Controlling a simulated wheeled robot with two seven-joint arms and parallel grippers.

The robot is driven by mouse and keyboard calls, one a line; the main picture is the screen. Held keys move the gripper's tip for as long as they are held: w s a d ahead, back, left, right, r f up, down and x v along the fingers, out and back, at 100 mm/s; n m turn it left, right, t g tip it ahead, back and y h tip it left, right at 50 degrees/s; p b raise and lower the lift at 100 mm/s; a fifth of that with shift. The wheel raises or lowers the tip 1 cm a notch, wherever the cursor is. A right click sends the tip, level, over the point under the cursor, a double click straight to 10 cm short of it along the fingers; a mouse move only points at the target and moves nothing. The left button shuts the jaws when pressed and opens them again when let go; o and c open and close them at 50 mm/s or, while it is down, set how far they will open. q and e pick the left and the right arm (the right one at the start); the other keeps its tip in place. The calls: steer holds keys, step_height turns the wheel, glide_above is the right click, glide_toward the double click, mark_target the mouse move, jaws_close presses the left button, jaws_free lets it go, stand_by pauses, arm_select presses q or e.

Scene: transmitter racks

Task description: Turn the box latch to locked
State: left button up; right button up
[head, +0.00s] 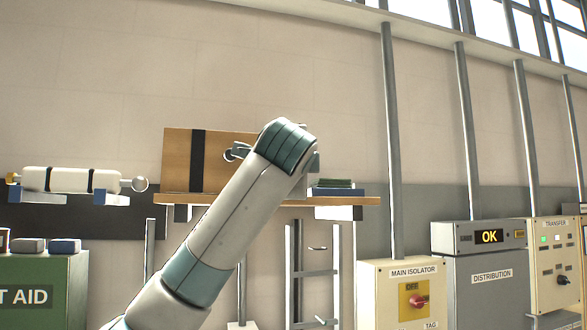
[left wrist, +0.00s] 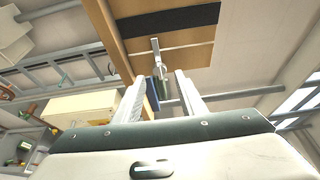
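A wooden box (head: 178,160) with a black vertical band stands on a wall shelf in the head view. The left wrist view shows its wooden face (left wrist: 185,57) and black band at the top. A small metal latch (left wrist: 156,48) sticks out from that face, just beyond the fingertips. A metal fitting (head: 237,151) shows beside my arm in the head view; I cannot tell whether it is the latch. My left gripper (left wrist: 161,80) is open, its fingers apart and pointing toward the latch, with no clear contact. In the head view my arm hides it. My right gripper is not in view.
The wooden shelf (head: 345,201) carries a small stack of dark green and blue items (head: 335,187) right of the arm. A white cylinder (head: 75,180) rests on brackets at left. Main isolator (head: 390,300) and distribution (head: 490,300) cabinets stand at right.

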arm_select(q)
steer(key=s+a+b, duration=0.1)
steer(key=s+b, duration=0.6)
steer(key=s, duration=0.8)
steer(key=shift+s, duration=0.15)
steer(key=shift+a, duration=0.1)
